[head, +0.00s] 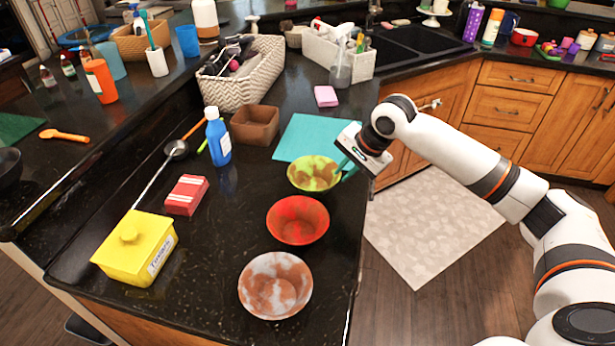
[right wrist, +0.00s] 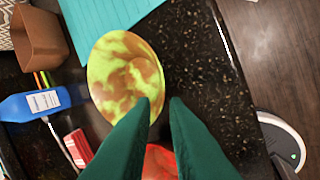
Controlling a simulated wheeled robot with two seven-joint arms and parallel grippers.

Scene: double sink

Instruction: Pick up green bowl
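The green bowl (head: 315,168), yellow-green with brown patches, stands upright on the dark counter near its right edge. It also shows in the right wrist view (right wrist: 122,78). My right gripper (head: 347,170) is at the bowl's right rim, with teal fingers pointing down. In the right wrist view my right gripper (right wrist: 161,101) is open, with a gap between its fingertips. One fingertip overlaps the bowl and the other is just outside its rim. I cannot tell whether either finger touches it. My left gripper is not in view.
A red bowl (head: 298,220) and a white-brown bowl (head: 275,285) stand in front of the green bowl. A teal mat (head: 305,132) lies behind it. A brown box (head: 255,124) and blue bottle (head: 217,140) stand to the left. The counter edge drops off at right.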

